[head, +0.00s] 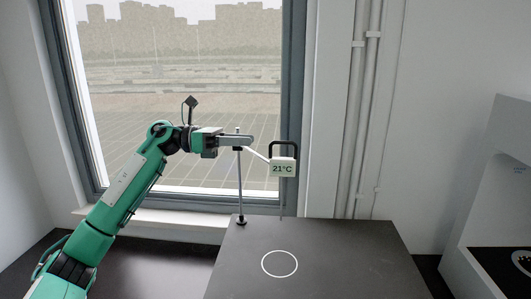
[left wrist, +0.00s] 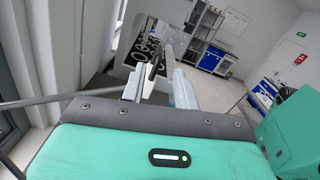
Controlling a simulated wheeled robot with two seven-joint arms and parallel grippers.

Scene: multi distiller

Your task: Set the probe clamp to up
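The probe stand is a thin upright metal rod (head: 239,185) on a small dark foot at the back left of the black plate. Its light clamp arm (head: 257,154) slopes down right to a white display reading 21°C (head: 283,168) with a black handle loop on top; a thin probe hangs below. My left gripper (head: 240,140) lies level at the rod's top, beside the clamp, and partly hides it. In the left wrist view, my gripper's fingers (left wrist: 158,88) stand apart with a dark rod-like part (left wrist: 155,66) between them; I cannot tell whether they touch it. My right gripper is not in view.
The black plate (head: 340,250) with a white ring (head: 279,263) is otherwise clear. A window (head: 185,80) is behind my left arm. Pipes (head: 360,110) run up the wall. A white machine (head: 490,200) stands at the right edge.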

